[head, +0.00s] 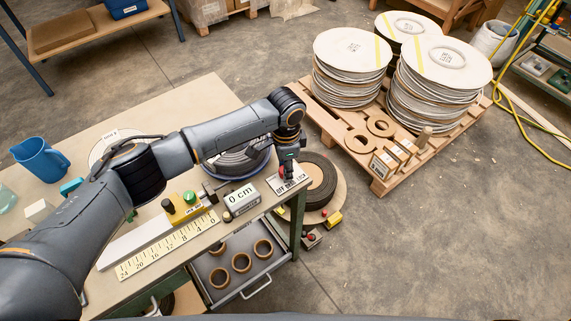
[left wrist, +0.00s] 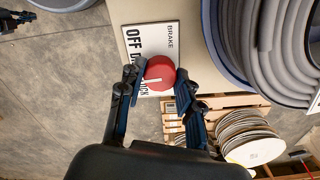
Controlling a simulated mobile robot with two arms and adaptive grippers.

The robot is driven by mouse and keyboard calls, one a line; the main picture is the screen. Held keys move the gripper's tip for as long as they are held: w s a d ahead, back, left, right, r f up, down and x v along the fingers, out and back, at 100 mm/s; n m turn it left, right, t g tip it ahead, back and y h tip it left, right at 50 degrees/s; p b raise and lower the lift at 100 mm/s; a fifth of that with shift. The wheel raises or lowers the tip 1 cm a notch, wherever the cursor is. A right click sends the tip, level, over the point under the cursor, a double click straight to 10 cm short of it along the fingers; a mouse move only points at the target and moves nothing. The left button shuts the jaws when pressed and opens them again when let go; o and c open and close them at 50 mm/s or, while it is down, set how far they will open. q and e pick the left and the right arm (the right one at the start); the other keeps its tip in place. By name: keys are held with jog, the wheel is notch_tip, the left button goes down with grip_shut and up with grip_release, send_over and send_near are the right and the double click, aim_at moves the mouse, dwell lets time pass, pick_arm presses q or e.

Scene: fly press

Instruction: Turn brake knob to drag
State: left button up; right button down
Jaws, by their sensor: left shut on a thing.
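The red brake knob (left wrist: 159,72) sits on a white label plate (left wrist: 169,22) near the bench corner. My left gripper (left wrist: 156,80) is shut on the knob, with one finger on each side. A white pointer line on the knob runs toward the left, to the row of words. OFF and part of LOCK are readable; the word between them is mostly covered by a finger, so the exact setting is unclear. In the head view my left gripper (head: 289,165) points down over the plate (head: 286,184), and the knob is mostly hidden. My right gripper is not in view.
Beside the plate stand a "0 cm" display (head: 241,198), a yellow box with green and black buttons (head: 190,209) and a ruler (head: 168,245). A grey coil (head: 240,160) lies behind. An open drawer (head: 240,272) is below. A pallet with reels (head: 376,183) stands at right.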

pick_arm(q)
jog(key=shift+m, duration=0.4)
jog(key=o, duration=1.2)
jog(key=shift+c, duration=0.2)
jog(key=shift+r, duration=0.25)
notch_tip(320, 180, up, 12)
jog(key=shift+f, duration=0.25)
